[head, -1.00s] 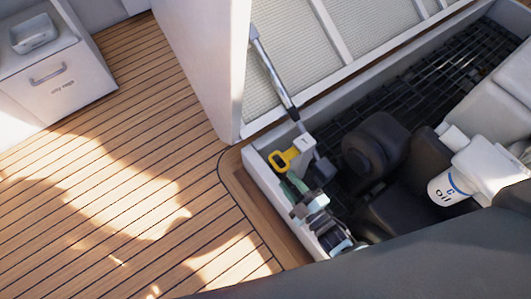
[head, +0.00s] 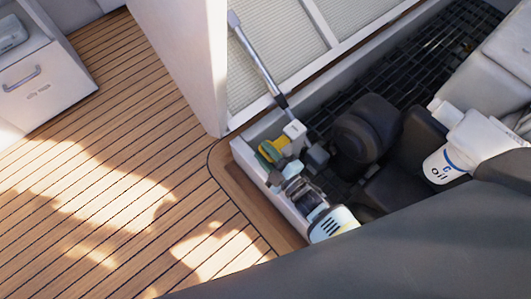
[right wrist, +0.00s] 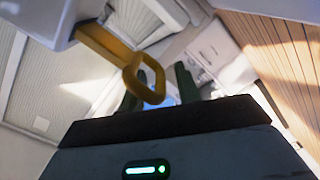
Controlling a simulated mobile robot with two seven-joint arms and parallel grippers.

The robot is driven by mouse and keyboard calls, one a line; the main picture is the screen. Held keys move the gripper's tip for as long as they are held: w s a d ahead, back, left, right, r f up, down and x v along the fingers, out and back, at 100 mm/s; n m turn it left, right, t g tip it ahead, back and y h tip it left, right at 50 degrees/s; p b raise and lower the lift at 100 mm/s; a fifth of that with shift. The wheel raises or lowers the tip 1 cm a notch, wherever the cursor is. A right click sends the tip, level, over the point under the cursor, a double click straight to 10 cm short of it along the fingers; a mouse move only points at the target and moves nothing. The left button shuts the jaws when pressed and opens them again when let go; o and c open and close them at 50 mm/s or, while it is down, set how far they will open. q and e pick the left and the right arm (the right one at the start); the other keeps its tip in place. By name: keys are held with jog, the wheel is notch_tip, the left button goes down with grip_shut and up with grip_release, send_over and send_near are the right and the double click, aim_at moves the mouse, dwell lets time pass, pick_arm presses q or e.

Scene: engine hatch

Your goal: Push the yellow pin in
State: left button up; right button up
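The yellow pin (head: 272,150) has a loop handle and sticks out of a small white block (head: 295,130) at the near-left corner of the open hatch. My right gripper (head: 272,163) is at the handle and partly covers it in the head view. In the right wrist view, the yellow pin (right wrist: 148,82) reaches down from the top left, its loop in front of the gap between the dark green fingers. My right gripper (right wrist: 160,88) is open there. I cannot tell whether a finger touches the loop. My left gripper is not in view.
A grey strut (head: 258,65) rises from beside the block to the raised hatch lid (head: 275,60). A dark round engine part (head: 365,128) and a white oil container (head: 455,155) are to the right. The wooden floor (head: 110,200) at left is clear.

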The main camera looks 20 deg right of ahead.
jog(key=c, duration=0.6)
jog(key=shift+s+f, duration=0.1)
grip_shut()
jog(key=shift+w+d+f, duration=0.1)
jog(key=shift+w+d, duration=0.2)
jog(key=shift+d, duration=0.5)
jog(key=shift+w+d+r, duration=0.1)
jog(key=shift+w+d, duration=0.2)
jog(key=shift+d, duration=0.45)
jog(key=shift+w+d+f, duration=0.1)
jog(key=shift+w+d, duration=0.2)
jog(key=shift+d, duration=0.5)
jog(key=o, duration=0.6)
grip_release()
jog(key=shift+d, duration=0.1)
jog(key=shift+w, duration=0.1)
